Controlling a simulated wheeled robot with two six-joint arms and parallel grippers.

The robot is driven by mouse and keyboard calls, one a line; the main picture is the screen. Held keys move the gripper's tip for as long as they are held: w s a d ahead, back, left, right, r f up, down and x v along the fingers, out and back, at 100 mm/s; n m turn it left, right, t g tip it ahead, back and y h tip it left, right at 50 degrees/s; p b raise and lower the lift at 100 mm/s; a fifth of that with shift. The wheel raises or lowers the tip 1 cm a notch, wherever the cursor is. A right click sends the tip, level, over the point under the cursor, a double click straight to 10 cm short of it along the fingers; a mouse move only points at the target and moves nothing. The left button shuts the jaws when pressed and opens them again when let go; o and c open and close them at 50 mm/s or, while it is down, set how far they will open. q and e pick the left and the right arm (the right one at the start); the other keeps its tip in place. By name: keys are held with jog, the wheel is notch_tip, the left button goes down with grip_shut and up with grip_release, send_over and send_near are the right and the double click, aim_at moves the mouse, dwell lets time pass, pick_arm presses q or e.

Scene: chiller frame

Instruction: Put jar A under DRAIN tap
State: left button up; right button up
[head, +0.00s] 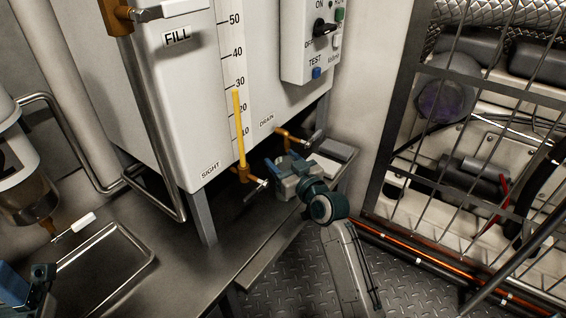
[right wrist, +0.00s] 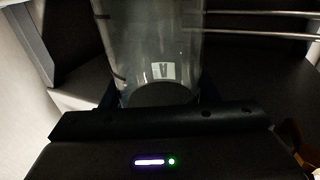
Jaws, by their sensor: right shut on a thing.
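Jar A (right wrist: 150,35) is a clear glass jar with a small pale label that reads as an upside-down A in the right wrist view. My right gripper (head: 286,168) is shut on it, below the white tank's lower right edge. In the head view the jar is mostly hidden by the gripper, and I cannot make it out clearly. The DRAIN tap (head: 288,136) is brass with a grey lever, just above and behind the right gripper. Whether the jar is directly under its spout I cannot tell. My left gripper (head: 40,285) shows partly at the lower left; its jaws are unclear.
The white tank (head: 185,100) stands on grey legs above a metal bench. The brass SIGHT tap (head: 243,173) is just left of the right gripper. A metal tray (head: 110,262) lies at left. A wire cage (head: 400,130) with machinery stands at right.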

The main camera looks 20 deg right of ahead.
jog(key=shift+f, duration=0.2)
jog(key=o, duration=1.2)
jog(key=shift+o, duration=0.2)
jog(key=shift+r, duration=0.1)
